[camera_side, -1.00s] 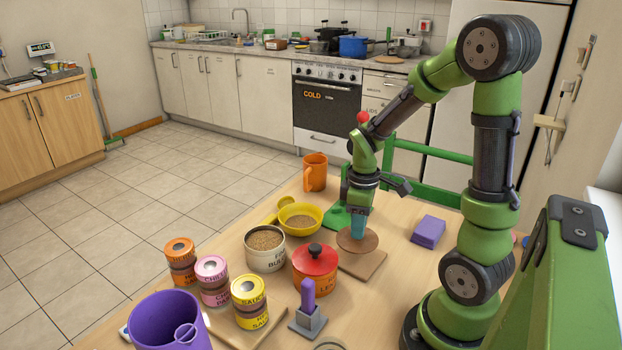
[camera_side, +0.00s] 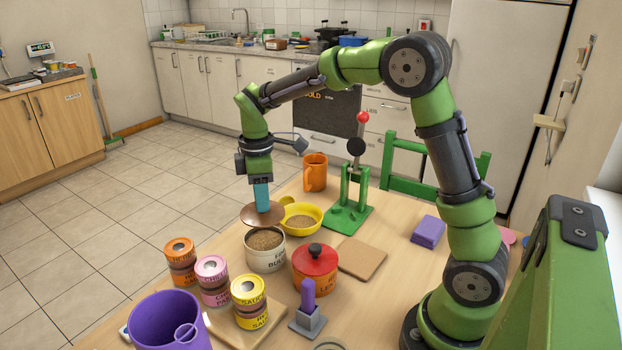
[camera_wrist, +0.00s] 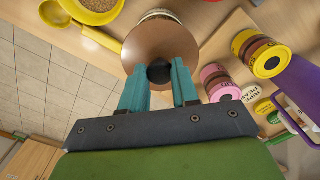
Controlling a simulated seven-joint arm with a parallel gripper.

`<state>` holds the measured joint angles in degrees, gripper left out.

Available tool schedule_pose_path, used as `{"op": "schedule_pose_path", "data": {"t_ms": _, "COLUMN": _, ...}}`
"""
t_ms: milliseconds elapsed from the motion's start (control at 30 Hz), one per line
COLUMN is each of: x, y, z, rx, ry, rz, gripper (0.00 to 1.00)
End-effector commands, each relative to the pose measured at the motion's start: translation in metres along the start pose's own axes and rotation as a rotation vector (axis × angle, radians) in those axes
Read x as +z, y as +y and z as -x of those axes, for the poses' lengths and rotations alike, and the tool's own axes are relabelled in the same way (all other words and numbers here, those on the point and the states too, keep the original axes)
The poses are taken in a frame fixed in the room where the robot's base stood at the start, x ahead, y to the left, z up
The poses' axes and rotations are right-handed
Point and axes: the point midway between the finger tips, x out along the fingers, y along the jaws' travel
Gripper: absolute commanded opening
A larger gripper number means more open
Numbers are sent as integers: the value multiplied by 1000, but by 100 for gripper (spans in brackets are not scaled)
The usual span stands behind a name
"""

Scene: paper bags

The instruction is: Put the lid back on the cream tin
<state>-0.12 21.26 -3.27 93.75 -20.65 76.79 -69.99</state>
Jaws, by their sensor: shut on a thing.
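The cream tin (camera_side: 265,256) stands open on the table, filled with brown grain. A brown round lid (camera_side: 263,217) hangs just above it and slightly tilted in the side view, over the far rim. My gripper (camera_side: 262,200) is shut on the lid's knob and points down. In the wrist view the lid (camera_wrist: 160,45) shows with its dark knob between my teal fingertips (camera_wrist: 159,74). It hides most of the tin there; only a bit of pale rim shows beyond it.
A yellow bowl (camera_side: 301,217) of grain sits close behind the tin, and a red-lidded orange pot (camera_side: 315,270) close to its right. Stacked small tins (camera_side: 212,280) and a purple bucket (camera_side: 165,320) stand at front left. The brown board (camera_side: 362,258) is bare.

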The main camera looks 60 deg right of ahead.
Motion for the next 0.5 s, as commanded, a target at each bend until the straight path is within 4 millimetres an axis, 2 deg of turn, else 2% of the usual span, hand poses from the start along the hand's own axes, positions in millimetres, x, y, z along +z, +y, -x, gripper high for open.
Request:
{"op": "schedule_pose_path", "data": {"t_ms": 100, "x": -4, "y": 2, "z": 6, "rx": 1, "ry": 7, "rz": 15, "gripper": 0}}
{"op": "schedule_pose_path", "data": {"t_ms": 167, "x": -2, "y": 1, "z": 2, "rx": -5, "ry": 3, "rz": 18, "gripper": 0}}
{"op": "schedule_pose_path", "data": {"t_ms": 500, "x": -2, "y": 1, "z": -28, "rx": -4, "ry": 3, "rz": 19, "gripper": 0}}
